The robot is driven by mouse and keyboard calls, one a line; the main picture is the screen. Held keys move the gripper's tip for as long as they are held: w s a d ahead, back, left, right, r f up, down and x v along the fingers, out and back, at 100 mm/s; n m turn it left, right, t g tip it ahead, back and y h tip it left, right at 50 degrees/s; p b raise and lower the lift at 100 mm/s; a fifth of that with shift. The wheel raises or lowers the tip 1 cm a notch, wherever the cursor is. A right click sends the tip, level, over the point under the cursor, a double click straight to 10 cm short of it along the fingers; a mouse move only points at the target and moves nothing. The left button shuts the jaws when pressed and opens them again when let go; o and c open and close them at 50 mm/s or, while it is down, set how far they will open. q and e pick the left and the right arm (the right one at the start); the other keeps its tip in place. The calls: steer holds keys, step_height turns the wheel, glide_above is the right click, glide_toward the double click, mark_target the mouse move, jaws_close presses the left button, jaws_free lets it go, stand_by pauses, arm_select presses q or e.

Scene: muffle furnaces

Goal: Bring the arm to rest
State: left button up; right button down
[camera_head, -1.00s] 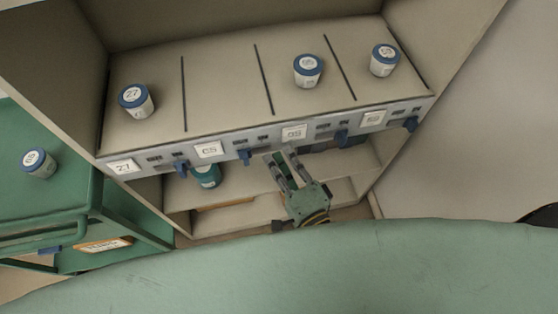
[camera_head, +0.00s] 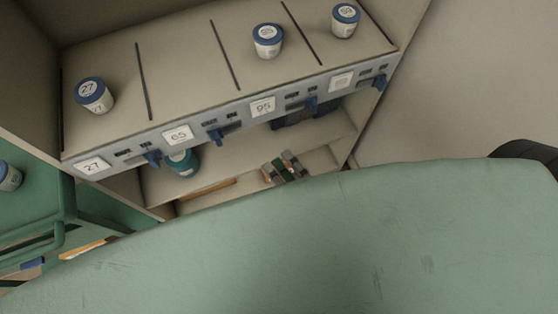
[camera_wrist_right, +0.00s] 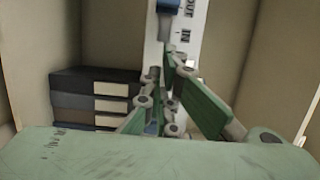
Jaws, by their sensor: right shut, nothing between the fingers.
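My right gripper (camera_head: 284,168) is low in front of the shelf unit in the head view, below the label strip and apart from it. Its rear part is hidden behind the green surface in the foreground. In the right wrist view its fingers (camera_wrist_right: 165,88) are close together with nothing between them. My left gripper is in neither current view.
The shelf unit (camera_head: 182,58) holds blue-lidded jars, one marked 27 (camera_head: 94,96). Its front strip carries number labels and blue levers (camera_head: 152,158). A teal jar (camera_head: 183,163) stands underneath. Dark stacked boxes (camera_wrist_right: 92,100) show in the wrist view. A green cart stands left.

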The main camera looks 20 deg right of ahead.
arm_select(q)
steer(key=shift+d, duration=0.15)
arm_select(e)
steer(key=s+d+f+n+g+h, duration=0.1)
steer(key=s+d+f+n+g, duration=0.15)
steer(key=f, duration=0.75)
steer(key=s+d+f+n+g+p, duration=0.1)
steer(key=f+n+g, duration=0.25)
steer(key=f, duration=0.65)
steer(key=s+d+f+n+g+h, duration=0.15)
steer(key=f+n, duration=0.25)
steer(key=f, duration=0.6)
arm_select(q)
steer(key=shift+a+r, duration=0.35)
steer(key=shift+r, duration=0.35)
steer(key=shift+r+p, duration=0.15)
steer(key=shift+p, duration=0.2)
steer(key=shift+c, duration=0.3)
arm_select(e)
steer(key=s+d+f+n+g+h, duration=0.1)
steer(key=s+d+f+n+g, duration=0.2)
steer(key=s+f, duration=0.5)
steer(key=s+d+f+n+g+h, duration=0.1)
steer(key=s+d+f+n+g, duration=0.3)
steer(key=s, duration=0.6)
step_height(320, 180, down, 4)
steer(key=shift+s+d+r+g, duration=0.15)
steer(key=shift+d+g, duration=0.5)
steer(key=shift+g, duration=0.3)
